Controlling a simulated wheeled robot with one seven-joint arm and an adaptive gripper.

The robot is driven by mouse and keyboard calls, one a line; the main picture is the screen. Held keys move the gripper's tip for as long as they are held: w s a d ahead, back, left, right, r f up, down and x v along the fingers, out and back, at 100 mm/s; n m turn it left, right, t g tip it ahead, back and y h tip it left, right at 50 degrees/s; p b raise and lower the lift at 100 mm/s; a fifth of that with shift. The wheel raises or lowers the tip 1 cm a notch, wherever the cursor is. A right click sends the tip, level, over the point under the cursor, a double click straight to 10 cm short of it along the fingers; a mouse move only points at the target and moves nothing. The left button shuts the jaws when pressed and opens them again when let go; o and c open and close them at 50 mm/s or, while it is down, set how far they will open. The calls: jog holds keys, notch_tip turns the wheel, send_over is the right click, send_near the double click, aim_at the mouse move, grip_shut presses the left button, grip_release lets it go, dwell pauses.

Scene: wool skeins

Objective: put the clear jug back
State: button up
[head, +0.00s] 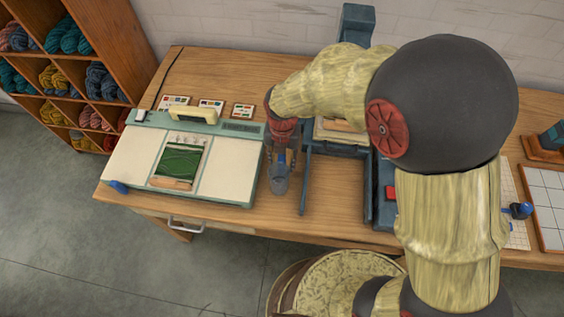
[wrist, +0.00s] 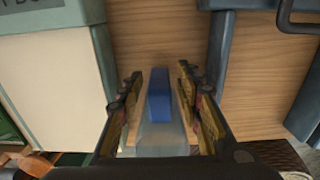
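The clear jug (head: 279,184) is a small see-through grey-blue vessel at the table's front, just right of the cream and green machine. My gripper (head: 282,157) points down over it from above. In the wrist view the clear jug (wrist: 161,138) shows between the fingers of my gripper (wrist: 158,80), with a solid blue part (wrist: 158,95) along its middle. The fingers are apart, one on each side, and narrow gaps show beside the blue part. Whether the jug's base rests on the table is hard to tell.
The cream and green machine (head: 125,160) stands close on the left. A dark blue metal frame (head: 305,170) stands close on the right. Small cards (head: 210,106) lie behind the machine. A wooden shelf (head: 108,30) of wool skeins is at far left. A strip of bare tabletop (head: 345,215) lies in front.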

notch_tip(320, 180, up, 9)
jog(key=shift+r+p, duration=0.1)
jog(key=shift+p, duration=1.15)
jog(key=shift+w+d+r, duration=0.1)
jog(key=shift+d+r, duration=0.05)
jog(key=s+d+r+m+t, duration=0.3)
jog(key=s+d+r+m, duration=0.1)
jog(key=d+r+m, duration=1.15)
jog(key=s+d+r+m+t, duration=0.1)
jog(key=s+m, duration=0.4)
jog(key=m, duration=0.5)
jog(key=s+d+r+m+t, duration=0.1)
jog(key=s+d+r+m, duration=0.2)
jog(key=m, duration=0.6)
jog(key=shift+s+d+r+m+t, duration=0.35)
jog(key=shift+s+d, duration=0.5)
jog(key=shift+d, duration=0.4)
